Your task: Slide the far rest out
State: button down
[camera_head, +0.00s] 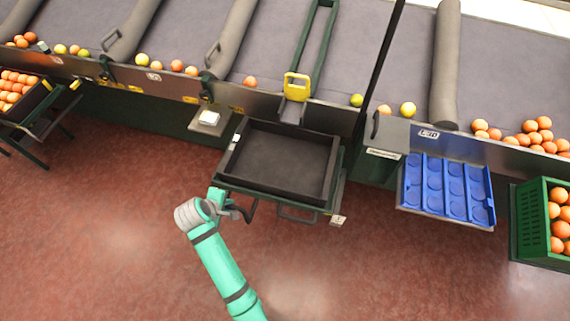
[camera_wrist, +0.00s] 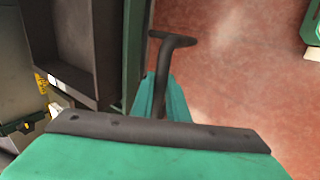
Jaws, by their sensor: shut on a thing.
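A shallow black tray (camera_head: 228,165) sits on a dark green stand at the conveyor's front edge. My gripper (camera_head: 236,208) is at the stand's near left corner, shut on a dark bent handle (camera_head: 250,213), which I take to be the rest's. The wrist view shows a dark T-shaped handle (camera_wrist: 172,42) rising past my teal gripper. My wrist hides most of the grasp, and I cannot tell how far the rest is out. A second, green handle (camera_head: 297,217) is on the stand's front.
A blue tray (camera_head: 405,190) with round hollows and a green crate (camera_head: 530,215) of oranges stand at right. A black crate (camera_head: 40,98) of oranges is at far left. The red floor in front of the stand is clear. Fruit lies along the conveyor's edge.

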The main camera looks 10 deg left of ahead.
jog(key=s, duration=1)
jog(key=shift+s+a, duration=0.25)
jog(key=shift+a, duration=0.15)
jog(key=c, duration=1.4)
grip_release()
jog(key=shift+o, duration=0.2)
notch_tip(320, 180, up, 7)
dwell(0.4)
dwell(0.5)
